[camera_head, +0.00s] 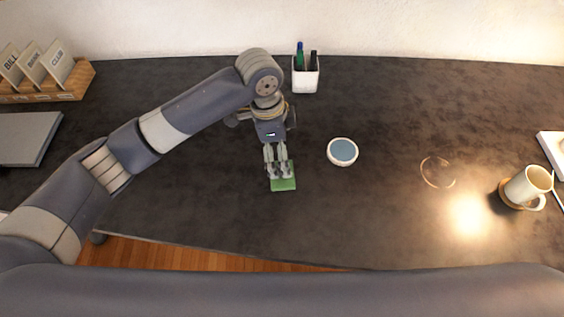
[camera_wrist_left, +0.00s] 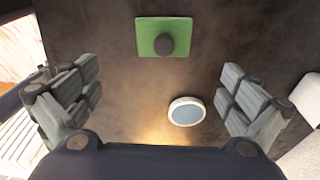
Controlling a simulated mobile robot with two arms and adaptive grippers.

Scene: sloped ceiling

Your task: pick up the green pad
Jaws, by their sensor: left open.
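The green pad (camera_head: 284,184) lies flat on the dark desk, partly hidden by my left gripper (camera_head: 279,174) in the head view. In the left wrist view the green pad (camera_wrist_left: 146,38) is a rounded rectangle at the top, with a dark round knob (camera_wrist_left: 164,44) on it. My left gripper's fingers (camera_wrist_left: 160,92) are spread wide on either side of that view, with nothing between them. The gripper is above the pad, and the pad lies beyond the fingertips in the wrist view. My right gripper is in neither view.
A white round dish with a blue-grey inside (camera_head: 342,152) sits right of the pad. A white pen cup (camera_head: 305,78) stands at the back. A mug (camera_head: 527,186) and a clear ring (camera_head: 437,172) are at right. A wooden card holder (camera_head: 48,90) is far left. The desk (camera_head: 220,205) around the pad is clear.

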